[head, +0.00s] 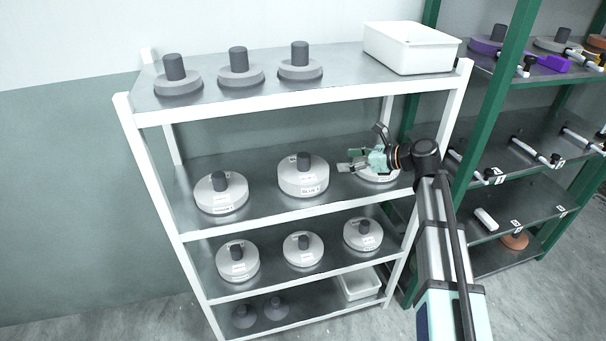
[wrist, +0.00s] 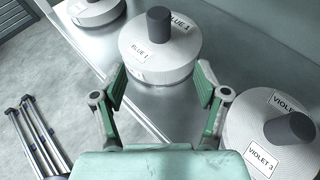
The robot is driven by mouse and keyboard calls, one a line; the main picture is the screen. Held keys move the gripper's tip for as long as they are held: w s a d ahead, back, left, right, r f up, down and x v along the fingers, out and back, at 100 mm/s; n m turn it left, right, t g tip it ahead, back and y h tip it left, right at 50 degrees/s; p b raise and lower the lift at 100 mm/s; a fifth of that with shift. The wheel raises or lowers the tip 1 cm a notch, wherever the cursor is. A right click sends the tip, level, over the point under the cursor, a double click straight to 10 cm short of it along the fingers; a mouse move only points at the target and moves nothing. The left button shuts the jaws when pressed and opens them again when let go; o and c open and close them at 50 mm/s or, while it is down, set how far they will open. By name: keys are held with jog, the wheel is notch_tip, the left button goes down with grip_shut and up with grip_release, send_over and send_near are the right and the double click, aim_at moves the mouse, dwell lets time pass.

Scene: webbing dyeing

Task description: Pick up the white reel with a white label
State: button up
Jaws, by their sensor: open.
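Several white reels with white labels and dark grey knobs stand on the white shelf unit. On the second shelf from the top, the middle reel (head: 303,182) reads BLUE 1 in the wrist view (wrist: 159,68). My gripper (head: 346,161) is open and empty, just right of this reel. In the wrist view its spread fingers (wrist: 163,82) point toward the BLUE 1 reel, apart from it. The right reel (head: 379,176) is partly hidden behind my gripper; its labels read VIOLET and VIOLET 3 in the wrist view (wrist: 240,128). A left reel (head: 221,200) stands on the same shelf.
Three grey knobbed discs and a white bin (head: 411,48) stand on the top shelf (head: 340,84) above my gripper. More white reels (head: 304,252) stand one shelf lower. A white post stands close to my arm. A green rack (head: 490,105) is at right.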

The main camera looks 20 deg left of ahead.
aim_at(309, 161)
jog(key=p+x, duration=0.2)
jog(key=x, duration=0.9)
jog(key=shift+a+f, duration=0.15)
jog(key=p+x, duration=0.2)
jog(key=x, duration=0.2)
jog(key=shift+s+a, duration=0.1)
jog(key=shift+a, duration=0.1)
jog(key=shift+a+f+p, duration=0.15)
jog(key=shift+a+p, duration=0.2)
jog(key=shift+a, duration=0.05)
grip_shut()
